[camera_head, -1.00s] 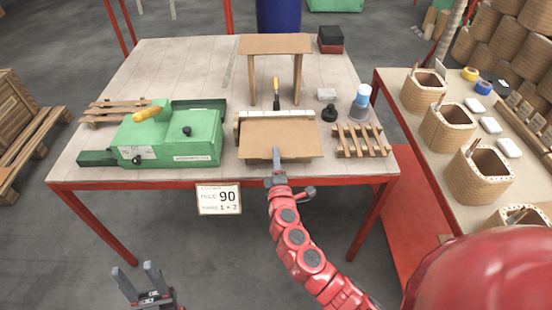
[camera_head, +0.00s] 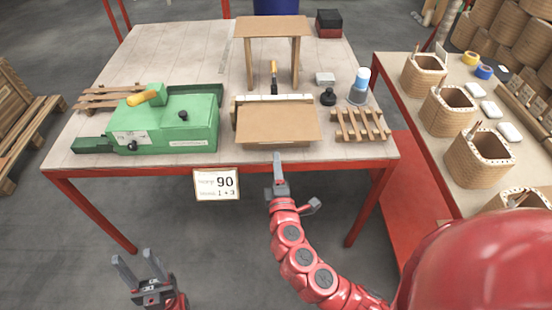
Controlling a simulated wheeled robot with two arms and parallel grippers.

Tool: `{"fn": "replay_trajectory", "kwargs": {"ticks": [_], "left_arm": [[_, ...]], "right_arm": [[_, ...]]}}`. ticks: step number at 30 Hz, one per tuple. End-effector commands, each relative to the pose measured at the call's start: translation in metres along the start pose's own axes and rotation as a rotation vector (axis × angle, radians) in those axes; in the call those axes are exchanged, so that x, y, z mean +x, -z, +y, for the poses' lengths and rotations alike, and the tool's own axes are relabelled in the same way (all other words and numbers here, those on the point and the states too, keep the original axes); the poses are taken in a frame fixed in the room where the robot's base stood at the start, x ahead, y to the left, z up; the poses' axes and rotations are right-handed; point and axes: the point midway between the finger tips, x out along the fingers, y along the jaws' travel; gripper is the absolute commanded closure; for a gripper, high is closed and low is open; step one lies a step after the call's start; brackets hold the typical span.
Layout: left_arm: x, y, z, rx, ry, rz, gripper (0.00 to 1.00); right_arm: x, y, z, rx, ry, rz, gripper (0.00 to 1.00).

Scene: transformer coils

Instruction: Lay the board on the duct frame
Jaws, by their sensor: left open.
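A flat tan board (camera_head: 277,124) lies level at the front middle of the table, in front of a white bar (camera_head: 272,98) with a yellow-handled lever. Behind it stands a tan frame (camera_head: 272,27) with a flat top panel on upright legs; I take this to be the duct frame. My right gripper (camera_head: 278,158) points at the table's front edge, just short of the front board and apart from it. Its fingers overlap from this angle, so their gap is hidden. My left gripper (camera_head: 134,260) is open and empty, low in front of the table.
A green machine (camera_head: 190,128) stands left of the front board. A side table on the right carries several coils (camera_head: 478,158). The table's back left is clear.

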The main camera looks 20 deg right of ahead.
Motion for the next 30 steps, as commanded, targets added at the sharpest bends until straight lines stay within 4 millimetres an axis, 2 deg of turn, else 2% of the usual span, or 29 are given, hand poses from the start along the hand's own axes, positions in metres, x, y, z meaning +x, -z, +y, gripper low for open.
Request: {"fn": "replay_trajectory", "kwargs": {"ticks": [18, 24, 30], "left_arm": [[-0.019, -0.003, 0.001, 0.000, 0.000, 0.000, 0.50], [-0.023, -0.004, 0.001, 0.000, 0.000, 0.000, 0.50], [-0.024, -0.004, 0.001, 0.000, 0.000, 0.000, 0.50]], "right_arm": [[-0.067, 0.001, -0.002, -0.001, 0.000, 0.002, 0.62], [-0.082, 0.000, -0.002, -0.003, 0.002, 0.002, 0.62], [-0.087, 0.000, -0.001, -0.001, 0.001, -0.001, 0.62]]}}
